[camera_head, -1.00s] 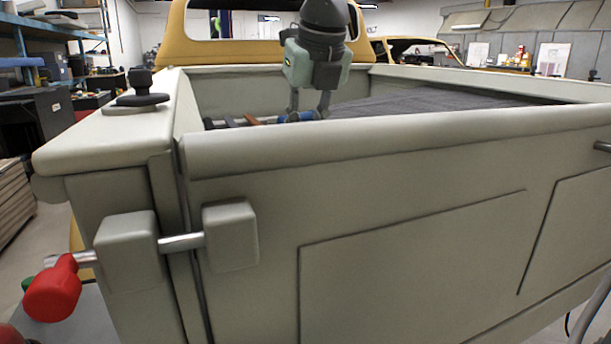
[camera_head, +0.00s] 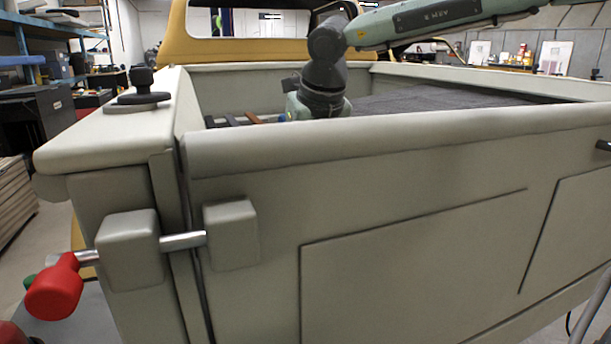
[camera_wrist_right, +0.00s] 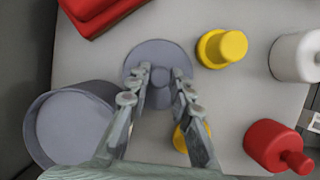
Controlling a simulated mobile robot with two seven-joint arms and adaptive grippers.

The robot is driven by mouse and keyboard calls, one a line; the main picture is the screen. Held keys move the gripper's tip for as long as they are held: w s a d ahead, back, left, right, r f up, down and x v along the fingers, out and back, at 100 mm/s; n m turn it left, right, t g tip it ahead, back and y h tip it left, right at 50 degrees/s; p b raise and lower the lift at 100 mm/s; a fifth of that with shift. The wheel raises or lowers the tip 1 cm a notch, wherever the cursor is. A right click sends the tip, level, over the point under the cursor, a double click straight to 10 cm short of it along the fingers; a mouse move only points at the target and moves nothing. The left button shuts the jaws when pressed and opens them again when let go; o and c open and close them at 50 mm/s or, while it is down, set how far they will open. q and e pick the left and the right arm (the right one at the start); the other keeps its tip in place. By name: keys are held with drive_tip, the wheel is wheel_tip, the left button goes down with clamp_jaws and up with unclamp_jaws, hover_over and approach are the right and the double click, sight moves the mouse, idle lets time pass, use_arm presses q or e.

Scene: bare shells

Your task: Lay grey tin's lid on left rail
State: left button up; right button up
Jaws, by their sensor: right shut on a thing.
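The grey tin's lid (camera_wrist_right: 159,53) is a round grey disc with a central knob, in the upper middle of the right wrist view. My right gripper (camera_wrist_right: 161,72) is shut on its knob. The grey tin (camera_wrist_right: 73,128) stands at lower left in that view, apart from the lid, its round top uncovered. In the head view my right arm reaches down into the truck bed, its fingers hidden behind the tailgate. The left rail (camera_head: 108,137) is the pale bed side's top; a dark disc with a knob (camera_head: 138,96) sits on it. My left gripper is out of view.
The tailgate (camera_head: 400,200) stands across the front of the bed. In the wrist view, a yellow knobbed piece (camera_wrist_right: 222,48), a white cylinder (camera_wrist_right: 295,57), a red knobbed cylinder (camera_wrist_right: 272,146) and a red block (camera_wrist_right: 95,12) surround the gripper. Much of the rail is bare.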

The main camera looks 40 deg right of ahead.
drive_tip(key=o, duration=1)
drive_tip(key=shift+c, duration=0.2)
